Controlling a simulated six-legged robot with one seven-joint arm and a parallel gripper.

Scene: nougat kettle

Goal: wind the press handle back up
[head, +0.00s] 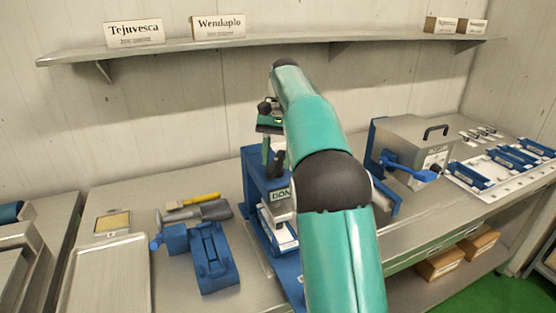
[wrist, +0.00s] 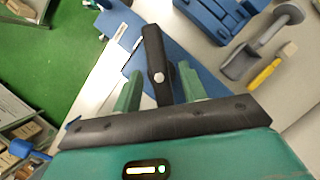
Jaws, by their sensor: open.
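The blue press (head: 251,180) stands in the middle of the bench, partly hidden behind my teal arm. Its dark handle (wrist: 153,48), with a round silver pin, shows in the wrist view. My gripper (wrist: 160,72) is open, with one green finger on each side of the handle. The handle lies between the fingers; I cannot tell whether either finger touches it. In the head view my gripper (head: 272,150) is small, above the press frame, and the handle there is hard to tell from it.
A blue clamp-like device (head: 210,258), a yellow-handled tool (head: 196,201) and a metal tray (head: 108,275) lie left of the press. A metal box with a blue crank (head: 408,170) stands to the right. A shelf (head: 300,38) with signs runs along the wall above.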

